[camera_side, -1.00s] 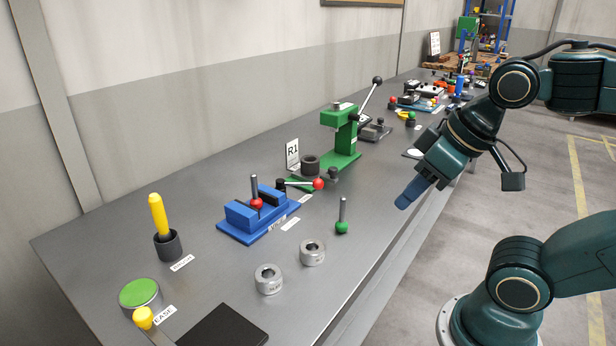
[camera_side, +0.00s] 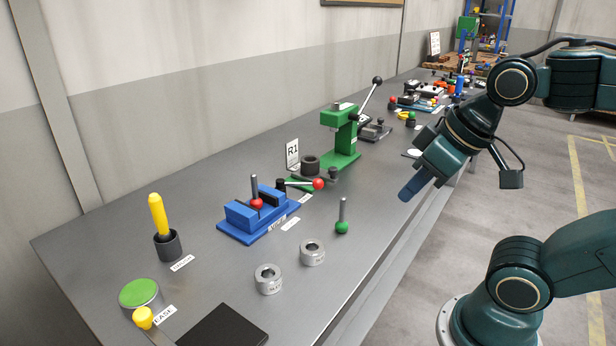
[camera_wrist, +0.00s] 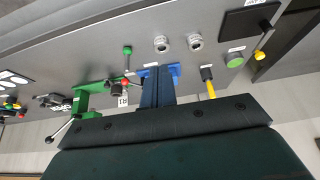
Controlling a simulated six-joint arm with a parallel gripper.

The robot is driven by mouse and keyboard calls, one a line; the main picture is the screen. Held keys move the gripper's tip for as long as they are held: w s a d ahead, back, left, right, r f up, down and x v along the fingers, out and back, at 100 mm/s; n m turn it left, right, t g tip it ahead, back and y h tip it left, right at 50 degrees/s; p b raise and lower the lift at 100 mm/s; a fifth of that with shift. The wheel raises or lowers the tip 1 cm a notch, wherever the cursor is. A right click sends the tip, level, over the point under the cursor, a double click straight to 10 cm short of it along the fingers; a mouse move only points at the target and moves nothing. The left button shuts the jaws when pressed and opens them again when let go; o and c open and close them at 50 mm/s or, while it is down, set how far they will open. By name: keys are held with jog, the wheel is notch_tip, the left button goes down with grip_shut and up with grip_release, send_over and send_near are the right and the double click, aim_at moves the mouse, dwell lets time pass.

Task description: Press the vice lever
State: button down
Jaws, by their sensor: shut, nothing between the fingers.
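The blue vice (camera_side: 260,222) sits on the grey bench in the side view. A lever with a red ball (camera_side: 319,184) reaches right from a black hub (camera_side: 281,185) at its far right end. An upright steel pin with another red ball (camera_side: 257,203) stands at the vice jaws. My gripper (camera_side: 405,195) is shut and empty, above the bench's front edge, clearly right of the lever and apart from it. In the wrist view my dark blue fingers (camera_wrist: 157,85) partly cover the vice (camera_wrist: 175,71).
A green press (camera_side: 345,140) with a raised handle stands behind the vice. A green-ball pin (camera_side: 342,227) and two steel rings (camera_side: 312,252) stand in front. A yellow-handled tool in a dark cup (camera_side: 168,245) and a green button (camera_side: 139,292) are at left.

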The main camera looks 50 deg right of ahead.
jog(key=w+d+r+m, duration=0.2)
jog(key=w+d+r, duration=0.1)
jog(key=w, duration=0.7)
jog(key=m+g+h, duration=0.2)
jog(key=m+g, duration=0.1)
jog(key=m, duration=0.2)
send_over(301, 184)
jog(key=d, duration=0.5)
notch_tip(301, 184, down, 13)
jog(key=shift+s, duration=0.45)
jog(key=x, duration=0.9)
jog(key=shift+w+d+f, duration=0.1)
jog(key=shift+w+f, duration=0.1)
jog(key=shift+f, duration=0.2)
jog(key=shift+s+a+r, duration=0.25)
jog(key=shift+s+a, duration=0.3)
jog(key=shift+s, duration=0.25)
jog(key=shift+s+a+r, duration=0.2)
jog(key=shift+s+a, duration=0.35)
jog(key=shift+s, duration=0.25)
jog(key=shift+s+a, duration=0.1)
